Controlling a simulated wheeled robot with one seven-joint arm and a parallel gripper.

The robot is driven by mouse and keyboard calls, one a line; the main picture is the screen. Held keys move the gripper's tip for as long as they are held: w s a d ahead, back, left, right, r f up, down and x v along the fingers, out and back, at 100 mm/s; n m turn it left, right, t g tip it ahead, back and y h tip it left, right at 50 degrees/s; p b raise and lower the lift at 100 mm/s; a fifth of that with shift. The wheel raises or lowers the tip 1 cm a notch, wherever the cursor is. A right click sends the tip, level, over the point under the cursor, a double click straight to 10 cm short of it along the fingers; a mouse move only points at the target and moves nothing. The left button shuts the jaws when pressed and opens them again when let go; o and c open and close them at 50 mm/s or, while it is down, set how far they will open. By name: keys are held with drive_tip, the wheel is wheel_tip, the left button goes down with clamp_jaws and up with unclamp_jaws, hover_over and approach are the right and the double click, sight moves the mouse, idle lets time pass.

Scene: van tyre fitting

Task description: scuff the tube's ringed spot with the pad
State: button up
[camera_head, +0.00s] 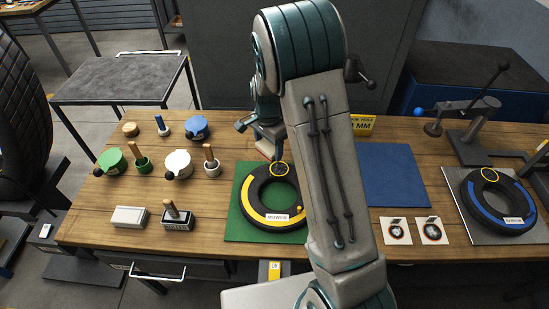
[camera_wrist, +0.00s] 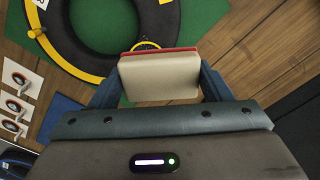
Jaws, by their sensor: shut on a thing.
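My gripper (camera_wrist: 158,90) is shut on a pale block-shaped pad (camera_wrist: 158,78) with a red edge. In the head view the pad (camera_head: 264,149) is partly hidden by my arm. The black tube (camera_head: 250,192) with a yellow band and a "MOWER" label lies on a green mat (camera_head: 238,230). Its ringed spot (camera_head: 279,169), a thin yellow circle, is on the tube's far side, just right of and below the pad in the picture. In the wrist view the ring (camera_wrist: 145,46) shows beside the pad's red edge, partly covered. I cannot tell whether the pad touches the tube (camera_wrist: 75,48).
A second tube (camera_head: 470,203) with a blue band lies on a grey plate at right, near a clamp stand (camera_head: 470,135). A blue mat (camera_head: 395,175) is bare. Pots, brushes and a white box (camera_head: 129,216) stand at left. Two picture cards (camera_head: 396,231) lie in front.

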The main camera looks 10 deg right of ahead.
drive_tip(key=f+b, duration=0.1)
drive_tip(key=b, duration=0.2)
drive_tip(key=shift+b, duration=0.95)
drive_tip(key=shift+r+b, duration=0.3)
drive_tip(key=shift+b, duration=0.75)
